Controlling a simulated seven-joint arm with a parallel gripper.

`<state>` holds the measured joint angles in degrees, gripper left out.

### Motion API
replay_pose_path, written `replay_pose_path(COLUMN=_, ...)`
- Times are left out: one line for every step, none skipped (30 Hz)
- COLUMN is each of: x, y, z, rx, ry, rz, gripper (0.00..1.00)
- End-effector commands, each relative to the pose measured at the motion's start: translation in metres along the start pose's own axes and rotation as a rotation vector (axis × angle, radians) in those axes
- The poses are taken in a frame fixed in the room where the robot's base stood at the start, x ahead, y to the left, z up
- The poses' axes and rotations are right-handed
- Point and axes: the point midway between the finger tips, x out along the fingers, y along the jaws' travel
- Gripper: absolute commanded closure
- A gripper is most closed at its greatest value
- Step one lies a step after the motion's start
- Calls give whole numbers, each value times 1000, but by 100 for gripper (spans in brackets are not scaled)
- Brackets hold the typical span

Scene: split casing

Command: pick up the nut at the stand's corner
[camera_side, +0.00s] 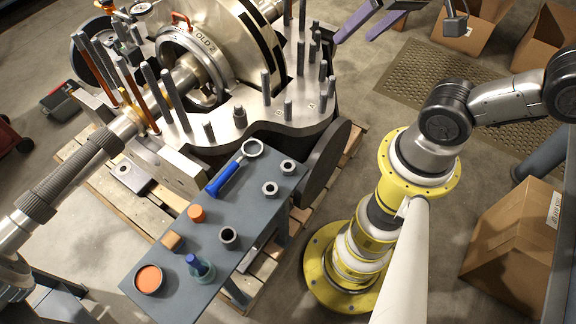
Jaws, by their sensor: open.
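The stand (245,213) is a narrow blue-grey table beside the large metal casing. At its far right corner sits a small grey nut (288,167) with a dark hole, lying flat. A second similar nut (270,188) lies nearer, a little to its left. My gripper (353,38) is at the top edge of the picture, with two long purple fingers apart and nothing visible between them. It is above and to the right of the corner nut, well clear of it. The rest of the gripper is cut off by the frame.
On the stand are a blue-handled ring tool (231,172), an orange cylinder (197,213), a dark ring (229,238), a tan block (172,241), an orange-filled dish (149,279) and a blue-topped jar (199,268). The casing (262,125) with upright studs stands behind. Cardboard boxes (515,245) are at right.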

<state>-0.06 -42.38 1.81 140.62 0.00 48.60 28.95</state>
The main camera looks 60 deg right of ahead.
Motion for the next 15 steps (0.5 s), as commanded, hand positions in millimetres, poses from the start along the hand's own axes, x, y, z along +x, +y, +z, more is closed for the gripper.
replay_pose_path(x=5, y=-4, z=-5, rx=101, ry=-7, rz=1, gripper=20)
replay_pose_path(x=7, y=-7, z=-8, rx=166, ry=-12, rz=1, gripper=20)
replay_pose_path(x=12, y=-11, z=-12, rx=252, ry=-21, rz=3, gripper=20)
replay_pose_path(x=16, y=-15, z=-15, rx=315, ry=-29, rz=6, gripper=20)
replay_pose_path(x=21, y=-18, z=-17, rx=379, ry=-39, rz=11, gripper=20)
replay_pose_path(x=28, y=-23, z=-20, rx=461, ry=-53, rz=18, gripper=20)
replay_pose_path(x=34, y=-27, z=-22, rx=523, ry=-63, rz=24, gripper=20)
replay_pose_path(x=41, y=-30, z=-23, rx=583, ry=-77, rz=35, gripper=20)
replay_pose_path(x=50, y=-36, z=-24, rx=662, ry=-94, rz=49, gripper=20)
replay_pose_path(x=58, y=-40, z=-24, rx=720, ry=-107, rz=63, gripper=20)
replay_pose_path(x=66, y=-44, z=-24, rx=777, ry=-121, rz=79, gripper=20)
replay_pose_path(x=79, y=-51, z=-22, rx=852, ry=-138, rz=102, gripper=20)
replay_pose_path(x=89, y=-55, z=-20, rx=906, ry=-153, rz=126, gripper=20)
replay_pose_path(x=100, y=-59, z=-17, rx=959, ry=-166, rz=151, gripper=20)
replay_pose_path(x=116, y=-65, z=-11, rx=1023, ry=-184, rz=188, gripper=20)
